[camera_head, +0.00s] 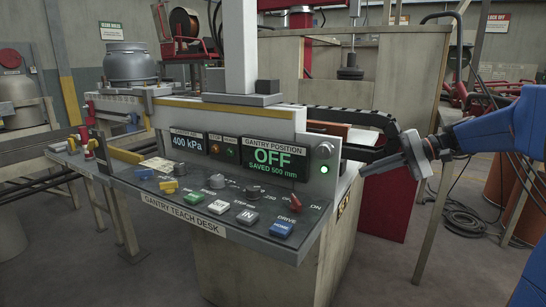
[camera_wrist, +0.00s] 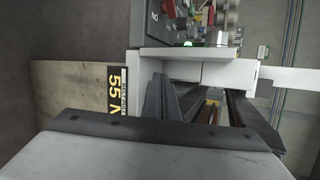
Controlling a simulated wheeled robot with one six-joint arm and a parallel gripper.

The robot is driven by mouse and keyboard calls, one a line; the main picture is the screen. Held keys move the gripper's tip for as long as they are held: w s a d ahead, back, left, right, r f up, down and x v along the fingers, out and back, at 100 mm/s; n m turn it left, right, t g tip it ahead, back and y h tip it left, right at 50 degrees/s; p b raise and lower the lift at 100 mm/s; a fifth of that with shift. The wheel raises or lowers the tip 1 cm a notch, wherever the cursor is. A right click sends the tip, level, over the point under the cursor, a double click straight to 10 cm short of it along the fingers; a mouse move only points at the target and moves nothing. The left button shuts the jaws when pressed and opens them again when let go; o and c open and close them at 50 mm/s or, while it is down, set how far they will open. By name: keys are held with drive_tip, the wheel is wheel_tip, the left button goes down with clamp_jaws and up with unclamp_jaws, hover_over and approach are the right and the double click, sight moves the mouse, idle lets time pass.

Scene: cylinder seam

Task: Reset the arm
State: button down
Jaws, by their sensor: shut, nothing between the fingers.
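My blue arm (camera_head: 490,130) enters from the right in the head view. My gripper (camera_head: 365,173) is shut and empty, with its tips close to the right end of the gantry teach desk (camera_head: 185,227). I cannot tell whether the tips touch the desk. In the wrist view my gripper's dark fingers (camera_wrist: 190,103) show close together, with the grey gripper body across the bottom. The desk's end also shows ahead in the wrist view (camera_wrist: 165,58), turned on its side.
The desk bears a display (camera_head: 275,158) reading OFF and SAVED 500 mm, a red drive switch (camera_head: 295,202), a blue HOME button (camera_head: 281,229) and several other buttons. A black cable chain (camera_head: 350,118) runs behind the gripper. Bare floor (camera_head: 385,265) lies right of the desk.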

drive_tip(key=s+a+f+h, duration=0.3)
drive_tip(key=s+a+f, duration=0.1)
drive_tip(key=s, duration=0.5)
drive_tip(key=s+d+f+n+t+h, duration=0.1)
drive_tip(key=s+d+f+n+h, duration=0.1)
drive_tip(key=s+f+h, duration=0.2)
drive_tip(key=s+d+f+n+t+h, duration=0.1)
drive_tip(key=s+d+f+n+h, duration=0.2)
drive_tip(key=s+f, duration=0.7)
drive_tip(key=shift+s+d+f+h, duration=0.2)
drive_tip(key=shift+s+h, duration=1.1)
drive_tip(key=shift+s, duration=2.85)
